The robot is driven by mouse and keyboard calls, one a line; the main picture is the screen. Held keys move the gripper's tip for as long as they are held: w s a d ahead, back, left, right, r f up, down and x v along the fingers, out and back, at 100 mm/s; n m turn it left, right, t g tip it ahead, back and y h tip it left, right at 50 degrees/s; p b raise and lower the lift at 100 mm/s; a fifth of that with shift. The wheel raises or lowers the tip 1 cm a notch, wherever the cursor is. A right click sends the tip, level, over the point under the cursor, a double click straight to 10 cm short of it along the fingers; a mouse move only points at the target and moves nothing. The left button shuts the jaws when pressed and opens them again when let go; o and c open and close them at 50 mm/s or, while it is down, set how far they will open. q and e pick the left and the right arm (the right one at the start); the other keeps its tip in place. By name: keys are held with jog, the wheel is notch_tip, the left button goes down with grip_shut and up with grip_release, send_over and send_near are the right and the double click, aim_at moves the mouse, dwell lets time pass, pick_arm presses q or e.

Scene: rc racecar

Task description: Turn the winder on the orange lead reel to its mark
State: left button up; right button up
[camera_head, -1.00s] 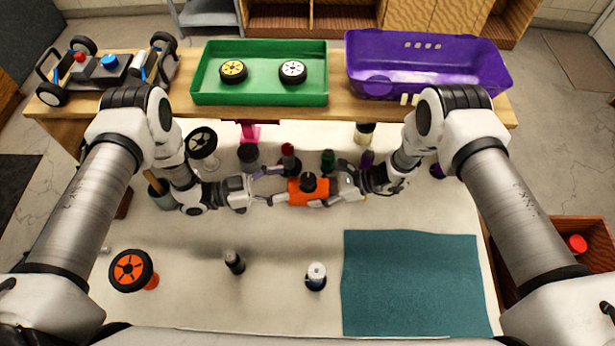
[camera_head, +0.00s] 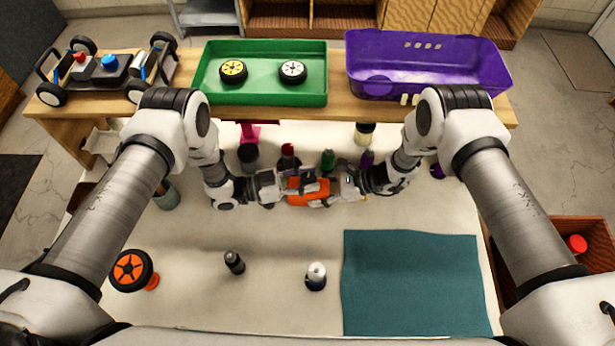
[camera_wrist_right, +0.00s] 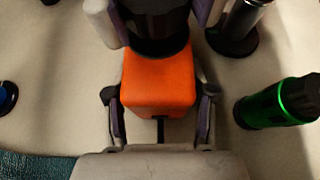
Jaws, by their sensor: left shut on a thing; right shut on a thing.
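The orange lead reel (camera_head: 298,198) is in the middle of the white table, partly covered by my grippers. In the right wrist view its orange body (camera_wrist_right: 160,85) sits between the two fingers of my right gripper (camera_wrist_right: 160,100), which is shut on it. My right gripper (camera_head: 337,188) comes from the right in the head view. The dark round winder (camera_wrist_right: 152,25) shows at the top of the wrist view, with the fingers of my left gripper (camera_head: 306,186) on either side of it. The left gripper is shut on the winder. I cannot make out the mark.
Several bottles stand close behind the reel, including a green one (camera_head: 328,160) and a red-topped one (camera_head: 288,158).

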pick_arm(q)
jog(key=m+g, duration=0.2)
jog(key=g, duration=0.2)
jog(key=shift+w+m+h, duration=0.1)
jog(key=shift+m+h, duration=0.2)
jog(key=shift+m, duration=0.1)
jog(key=shift+m+g, duration=1)
jog(key=shift+g, duration=0.8)
jog(key=o, duration=1.2)
jog(key=shift+t, duration=0.3)
